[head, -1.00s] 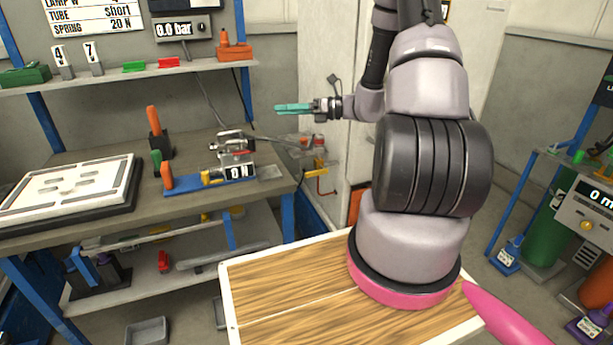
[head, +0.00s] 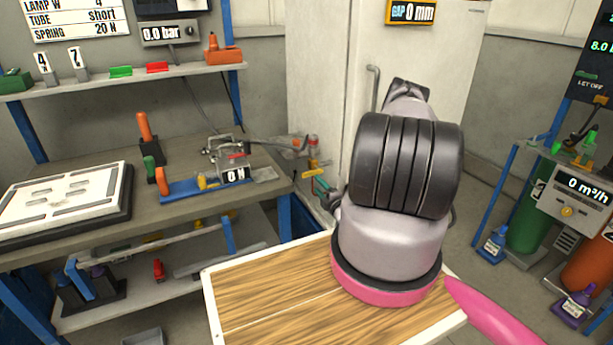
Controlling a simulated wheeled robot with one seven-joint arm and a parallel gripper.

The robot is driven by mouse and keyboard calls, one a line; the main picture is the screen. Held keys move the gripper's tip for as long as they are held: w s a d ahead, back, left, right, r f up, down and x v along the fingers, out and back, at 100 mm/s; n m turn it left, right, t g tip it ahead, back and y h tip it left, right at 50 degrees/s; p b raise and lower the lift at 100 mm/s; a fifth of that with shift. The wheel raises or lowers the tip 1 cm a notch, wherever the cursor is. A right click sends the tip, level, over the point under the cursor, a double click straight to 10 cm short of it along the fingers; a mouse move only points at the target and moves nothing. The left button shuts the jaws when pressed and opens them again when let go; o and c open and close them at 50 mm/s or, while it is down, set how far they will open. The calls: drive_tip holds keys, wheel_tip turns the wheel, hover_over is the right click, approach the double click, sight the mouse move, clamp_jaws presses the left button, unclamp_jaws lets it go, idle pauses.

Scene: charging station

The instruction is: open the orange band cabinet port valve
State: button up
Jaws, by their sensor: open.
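A small fitting with a yellow valve handle (head: 315,170) stands off the right end of the workbench, beside the pale cabinet (head: 330,70). A red-topped clear part (head: 313,141) sits just above it. An orange band is too small to tell here. My own arm hides part of the cabinet front and the gripper's wrist.
The workbench (head: 100,217) on the left carries a white panel (head: 65,192) and a blue-based device (head: 205,187). A gap display (head: 410,12) is on the cabinet. Green (head: 527,222) and orange (head: 588,268) cylinders stand at right. Floor shows between the cabinet and the cylinders.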

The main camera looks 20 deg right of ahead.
sight(309, 175)
drive_tip(key=w, duration=0.9)
drive_tip(key=shift+w+a+r, duration=0.1)
drive_tip(key=shift+w+a, duration=0.05)
drive_tip(key=shift+w, duration=0.1)
clamp_jaws()
idle(1.0)
